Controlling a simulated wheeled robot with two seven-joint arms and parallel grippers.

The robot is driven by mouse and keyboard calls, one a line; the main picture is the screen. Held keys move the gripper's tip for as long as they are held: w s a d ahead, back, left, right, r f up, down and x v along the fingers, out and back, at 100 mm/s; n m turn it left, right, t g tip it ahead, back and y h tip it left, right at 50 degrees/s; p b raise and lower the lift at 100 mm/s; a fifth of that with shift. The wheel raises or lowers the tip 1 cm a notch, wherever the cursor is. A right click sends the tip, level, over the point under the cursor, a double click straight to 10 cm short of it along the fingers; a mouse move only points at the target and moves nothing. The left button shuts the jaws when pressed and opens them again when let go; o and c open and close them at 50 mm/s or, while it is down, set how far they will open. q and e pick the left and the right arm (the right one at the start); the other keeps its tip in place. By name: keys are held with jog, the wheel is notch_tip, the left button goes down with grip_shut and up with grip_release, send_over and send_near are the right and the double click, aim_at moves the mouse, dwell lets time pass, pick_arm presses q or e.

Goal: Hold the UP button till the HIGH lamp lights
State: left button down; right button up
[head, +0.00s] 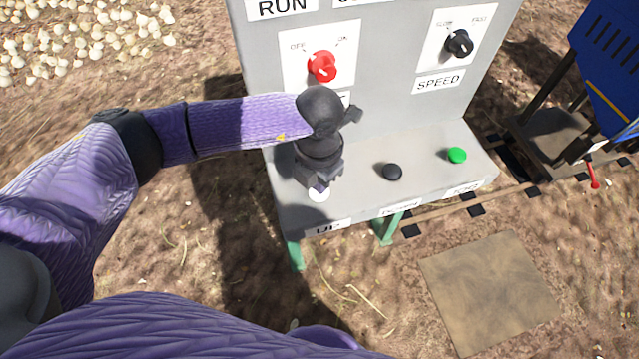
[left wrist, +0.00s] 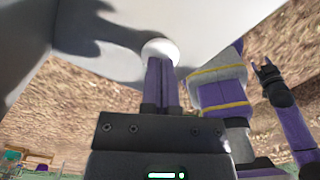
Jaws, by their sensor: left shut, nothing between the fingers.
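The control box's white UP button (head: 319,195) stands on the sloped ledge above the "UP" label. My left gripper (head: 318,186) is shut with nothing held, pointing down at this button. In the left wrist view its closed purple fingers (left wrist: 161,88) reach the white button (left wrist: 160,50) and seem to touch it. How far the button is pressed I cannot tell. The HIGH lamp is not in view. What looks like my right gripper (left wrist: 267,76) is small at the right of the left wrist view, away from the box.
On the ledge are a black button (head: 392,172) and a green button (head: 457,155). Above are a red OFF/ON knob (head: 322,66) and a black SPEED knob (head: 459,43). A blue machine (head: 610,60) stands at right. Onions (head: 80,40) lie at upper left.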

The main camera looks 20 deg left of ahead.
jog(key=shift+a, duration=0.3)
pick_arm(q)
notch_tip(320, 180, up, 7)
jog(key=p, duration=0.6)
jog(key=shift+r, duration=0.25)
jog(key=shift+f, duration=0.25)
pick_arm(e)
jog(key=r, duration=0.3)
jog(key=w+d+r, duration=0.1)
jog(key=r, duration=0.1)
jog(key=shift+r, duration=0.35)
jog(key=shift+s+a, duration=0.1)
jog(key=shift+a, duration=0.4)
